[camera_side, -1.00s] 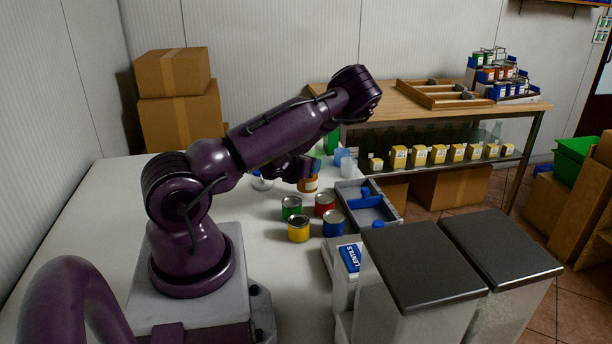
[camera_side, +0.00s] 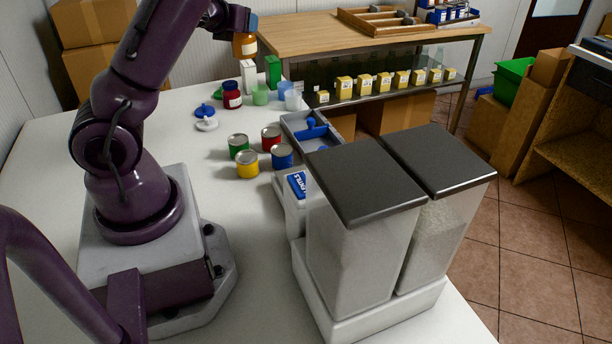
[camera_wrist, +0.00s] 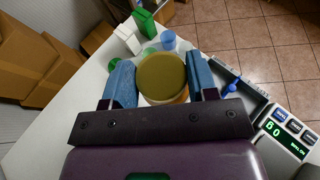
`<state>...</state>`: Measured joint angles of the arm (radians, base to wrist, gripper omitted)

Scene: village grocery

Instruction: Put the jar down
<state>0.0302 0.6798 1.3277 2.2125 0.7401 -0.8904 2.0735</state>
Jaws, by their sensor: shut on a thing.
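The jar (camera_side: 245,45) is amber with a pale label, and it hangs high above the white table near its far end. My gripper (camera_side: 244,24) is shut on it near its top. In the wrist view the jar's olive lid (camera_wrist: 162,76) lies between the two blue fingers of my gripper (camera_wrist: 160,82). The jar looks roughly upright. A gap of air shows between it and the tabletop (camera_side: 190,165). Its underside is hidden in the wrist view.
A dark red jar (camera_side: 232,97), cups (camera_side: 260,95) and white (camera_side: 250,74) and green (camera_side: 273,72) boxes stand at the far end. Several cans (camera_side: 247,165) and a grey tray (camera_side: 296,124) stand right. The table's left middle is clear.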

